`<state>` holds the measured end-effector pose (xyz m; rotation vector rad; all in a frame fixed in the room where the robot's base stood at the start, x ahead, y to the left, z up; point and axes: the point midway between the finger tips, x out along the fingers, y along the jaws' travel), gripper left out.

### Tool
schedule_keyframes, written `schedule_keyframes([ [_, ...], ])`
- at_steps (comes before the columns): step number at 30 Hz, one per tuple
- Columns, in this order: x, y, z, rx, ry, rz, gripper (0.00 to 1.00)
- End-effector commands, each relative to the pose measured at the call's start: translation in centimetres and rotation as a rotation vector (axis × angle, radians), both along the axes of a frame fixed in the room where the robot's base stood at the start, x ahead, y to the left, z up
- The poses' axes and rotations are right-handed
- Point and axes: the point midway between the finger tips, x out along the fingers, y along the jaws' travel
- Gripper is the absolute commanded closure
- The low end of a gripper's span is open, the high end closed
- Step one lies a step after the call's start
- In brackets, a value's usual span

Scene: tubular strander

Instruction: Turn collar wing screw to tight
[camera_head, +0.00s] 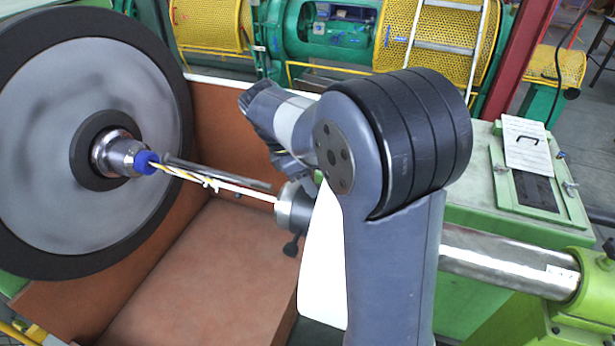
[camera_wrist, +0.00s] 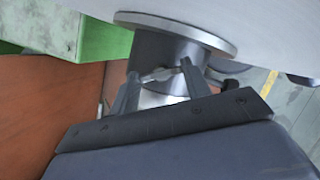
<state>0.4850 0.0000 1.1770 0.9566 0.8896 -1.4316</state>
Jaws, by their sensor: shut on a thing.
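In the wrist view, my gripper (camera_wrist: 160,82) is closed around a small pale metal wing screw (camera_wrist: 160,74). Its two dark fingers stand on either side of the wings. The screw sits on the side of a grey cylindrical collar (camera_wrist: 165,50), below a round flange. The head view shows the collar (camera_head: 293,210) at the end of a thin shaft. My arm hides the wing screw and most of my gripper there. How far the screw is turned cannot be told.
A large grey reel (camera_head: 90,130) with a dark rim stands at left, beside a brown trough (camera_head: 180,270). A blue-ringed hub and twisted strands lead from it toward the collar. A dark knob (camera_head: 291,248) hangs below the collar. A green cabinet (camera_head: 500,225) stands at right.

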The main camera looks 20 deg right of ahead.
Motion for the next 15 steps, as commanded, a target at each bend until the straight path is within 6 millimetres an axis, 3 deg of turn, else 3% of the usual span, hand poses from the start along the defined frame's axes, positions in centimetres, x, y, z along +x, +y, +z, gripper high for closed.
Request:
schedule_keyframes([
  [8,0.11,-0.01,0.01,-0.001,0.001,-0.095,0.77],
  [15,0.28,-0.06,0.03,0.0,0.0,-0.283,0.77],
])
